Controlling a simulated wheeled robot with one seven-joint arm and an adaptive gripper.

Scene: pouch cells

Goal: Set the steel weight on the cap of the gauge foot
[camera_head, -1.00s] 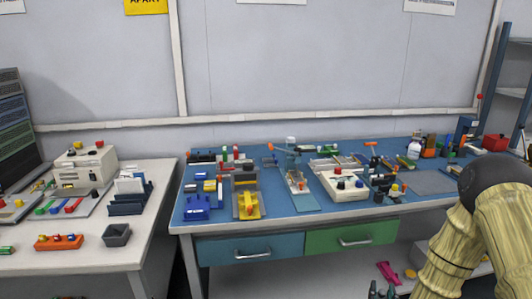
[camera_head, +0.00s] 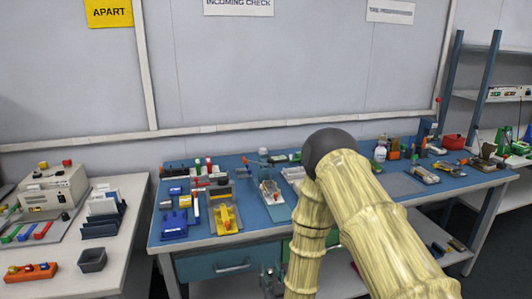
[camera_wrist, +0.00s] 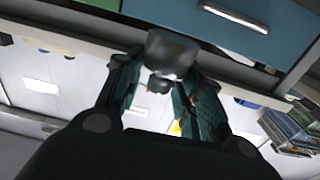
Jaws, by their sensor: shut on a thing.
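In the wrist view my gripper (camera_wrist: 168,75) is shut on a grey metal piece (camera_wrist: 172,50) with a small dark knob, which looks like the steel weight. In the head view my gripper (camera_head: 271,283) is low in front of the bench's blue drawer, below the top; the weight cannot be made out there. A small upright device on a pale plate (camera_head: 273,198) stands mid-bench and may be the gauge. I cannot make out its foot or cap for sure; my arm covers part of the bench beside it.
The blue bench top (camera_head: 260,217) carries a blue fixture (camera_head: 174,226), a yellow fixture (camera_head: 226,218) and a white bottle (camera_head: 380,153). A white side table (camera_head: 118,255) stands left with a grey bin (camera_head: 92,260).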

